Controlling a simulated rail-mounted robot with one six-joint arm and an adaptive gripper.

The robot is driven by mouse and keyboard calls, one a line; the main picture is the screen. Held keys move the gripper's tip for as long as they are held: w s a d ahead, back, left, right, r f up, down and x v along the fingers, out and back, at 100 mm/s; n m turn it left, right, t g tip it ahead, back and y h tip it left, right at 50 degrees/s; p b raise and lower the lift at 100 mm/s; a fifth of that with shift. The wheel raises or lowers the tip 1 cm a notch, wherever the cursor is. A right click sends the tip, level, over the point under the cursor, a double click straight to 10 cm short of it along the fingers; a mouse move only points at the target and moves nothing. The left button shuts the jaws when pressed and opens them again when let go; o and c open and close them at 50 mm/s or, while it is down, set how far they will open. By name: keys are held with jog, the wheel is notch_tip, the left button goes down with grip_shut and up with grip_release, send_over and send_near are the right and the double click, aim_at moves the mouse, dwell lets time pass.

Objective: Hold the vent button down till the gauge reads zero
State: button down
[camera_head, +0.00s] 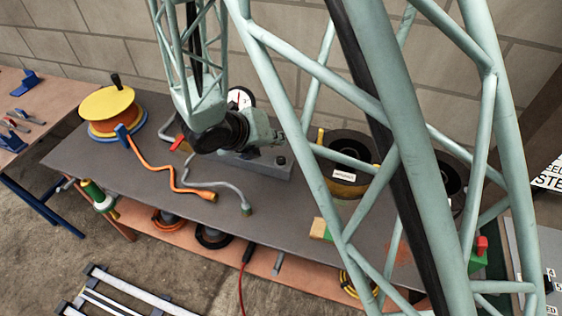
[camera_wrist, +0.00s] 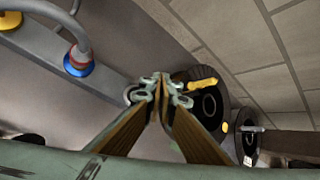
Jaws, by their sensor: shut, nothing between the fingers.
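The gauge (camera_head: 240,97) shows a white round dial with a red mark, partly behind my wrist in the head view; its reading is too small to tell. Below it a grey block (camera_head: 270,163) lies along the back of the bench. My gripper (camera_head: 281,140) is over this block, its fingers together and empty. In the wrist view my gripper (camera_wrist: 158,80) shows its two fingertips meeting. I cannot make out the vent button in either view; my wrist and gripper cover part of the block. I cannot tell whether the fingertips touch anything.
A yellow-topped reel (camera_head: 108,103), an orange hose (camera_head: 160,170) and a grey hose (camera_head: 225,180) lie left on the bench. A black reel (camera_head: 345,142) with a yellow handle (camera_wrist: 202,83) stands right. A fitting with a blue and red ring (camera_wrist: 78,66) shows upper left. The bench front middle is clear.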

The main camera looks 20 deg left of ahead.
aim_at(279, 159)
jog(key=shift+f+b, duration=1.5)
jog(key=shift+f, duration=0.75)
